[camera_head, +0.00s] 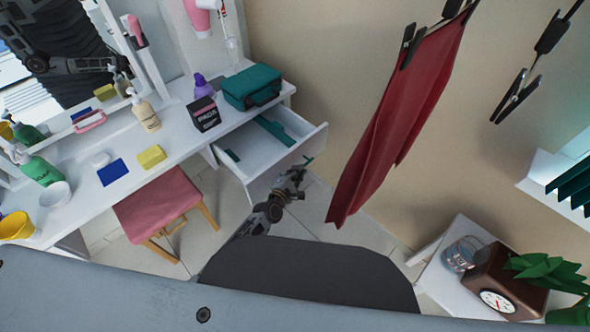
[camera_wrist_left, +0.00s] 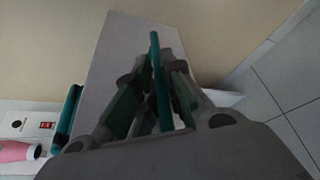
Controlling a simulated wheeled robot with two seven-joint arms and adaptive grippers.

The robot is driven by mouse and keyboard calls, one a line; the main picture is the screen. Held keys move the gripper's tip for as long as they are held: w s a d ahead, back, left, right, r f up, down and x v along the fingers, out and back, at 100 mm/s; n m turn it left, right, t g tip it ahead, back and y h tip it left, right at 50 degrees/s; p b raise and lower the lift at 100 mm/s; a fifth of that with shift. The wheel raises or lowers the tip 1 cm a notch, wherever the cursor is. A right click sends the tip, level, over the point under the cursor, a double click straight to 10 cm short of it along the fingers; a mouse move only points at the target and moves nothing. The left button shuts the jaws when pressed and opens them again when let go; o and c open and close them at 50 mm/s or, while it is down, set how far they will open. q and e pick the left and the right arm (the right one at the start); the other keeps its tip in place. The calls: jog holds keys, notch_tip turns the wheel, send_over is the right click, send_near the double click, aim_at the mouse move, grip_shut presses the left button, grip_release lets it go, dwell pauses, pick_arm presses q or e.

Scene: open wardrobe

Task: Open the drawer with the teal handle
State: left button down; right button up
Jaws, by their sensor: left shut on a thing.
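The white drawer (camera_head: 250,172) stands pulled out from the white dressing table, with its inside showing in the head view. Its teal handle (camera_head: 308,161) sits on the drawer front, mostly hidden by my left gripper (camera_head: 299,170). In the left wrist view the teal handle (camera_wrist_left: 158,75) is a long bar between the two fingers of my left gripper (camera_wrist_left: 158,92), with the pale drawer front (camera_wrist_left: 112,55) behind it. The left gripper is shut on the handle. My right gripper is not in view.
A teal case (camera_head: 252,87) and a black box (camera_head: 204,114) stand on the tabletop above the drawer. A pink stool (camera_head: 158,204) stands to the left. A red cloth (camera_head: 400,115) hangs to the right. Tiled floor shows below the drawer.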

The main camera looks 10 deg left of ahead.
pick_arm(q)
jog(key=c, duration=1.8)
grip_release()
jog(key=shift+s, duration=0.15)
jog(key=shift+v, duration=5.95)
jog(key=shift+s, duration=0.1)
